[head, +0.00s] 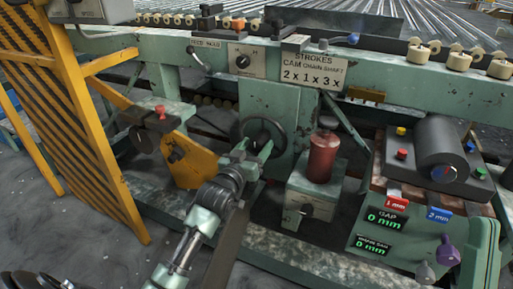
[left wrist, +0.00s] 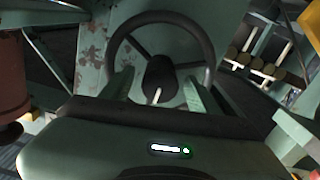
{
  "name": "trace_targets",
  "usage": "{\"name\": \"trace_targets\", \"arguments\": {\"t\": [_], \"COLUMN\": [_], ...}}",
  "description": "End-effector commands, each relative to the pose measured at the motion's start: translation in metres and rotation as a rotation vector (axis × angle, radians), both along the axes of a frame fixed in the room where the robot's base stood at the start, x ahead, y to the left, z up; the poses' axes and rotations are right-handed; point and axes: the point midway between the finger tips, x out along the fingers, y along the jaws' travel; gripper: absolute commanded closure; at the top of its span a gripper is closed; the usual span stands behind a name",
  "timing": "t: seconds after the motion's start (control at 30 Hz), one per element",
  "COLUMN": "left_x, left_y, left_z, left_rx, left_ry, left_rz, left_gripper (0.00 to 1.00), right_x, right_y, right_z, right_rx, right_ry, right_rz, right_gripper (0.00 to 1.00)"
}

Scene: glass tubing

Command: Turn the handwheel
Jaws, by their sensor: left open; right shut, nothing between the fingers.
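The handwheel (head: 280,129) is a dark ring with spokes on the front of the green machine frame, in the middle of the head view. In the left wrist view the handwheel (left wrist: 160,17) faces me, with a dark hub and a pale pin at its centre. My left gripper (head: 253,150) is open in front of the wheel and covers its lower part in the head view. In the left wrist view its two green fingers (left wrist: 160,88) stand apart on either side of the hub. I cannot tell whether they touch the wheel.
A red cylinder (head: 322,157) on a green block stands just right of the wheel. A yellow striped guard (head: 70,120) is at the left. A control box (head: 400,200) with coloured buttons and "0 mm" displays is at the right. A cam-shaft sign (head: 312,72) hangs above.

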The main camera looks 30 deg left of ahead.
Motion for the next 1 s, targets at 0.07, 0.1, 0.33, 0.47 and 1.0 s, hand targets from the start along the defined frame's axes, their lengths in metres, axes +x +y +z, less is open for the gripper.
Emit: {"name": "trace_targets", "arguments": {"t": [0.07,0.1,0.33,0.47,1.0], "left_x": [0.0036,0.0046,0.0056,0.0055,0.0109], "left_y": [0.0001,0.0001,0.0001,0.0002,0.0000], "left_z": [-0.0005,-0.0003,0.0001,0.0001,0.0012], "left_rx": [0.000,0.000,0.000,0.001,0.028], "left_ry": [0.000,0.001,0.001,0.001,0.001], "left_rz": [0.000,0.000,0.000,0.000,-0.001], "left_gripper": [0.39,0.39,0.39,0.58,1.00], "right_x": [-0.0040,-0.0053,-0.0068,-0.0067,-0.0031], "right_y": [-0.0006,-0.0007,-0.0010,-0.0009,-0.0001], "right_z": [0.0026,0.0037,0.0054,0.0053,0.0042], "right_rx": [0.008,0.010,0.014,0.014,0.007], "right_ry": [-0.026,-0.033,-0.043,-0.042,-0.021], "right_rz": [0.002,0.002,0.003,0.003,0.002], "right_gripper": [1.00,1.00,1.00,1.00,1.00]}}
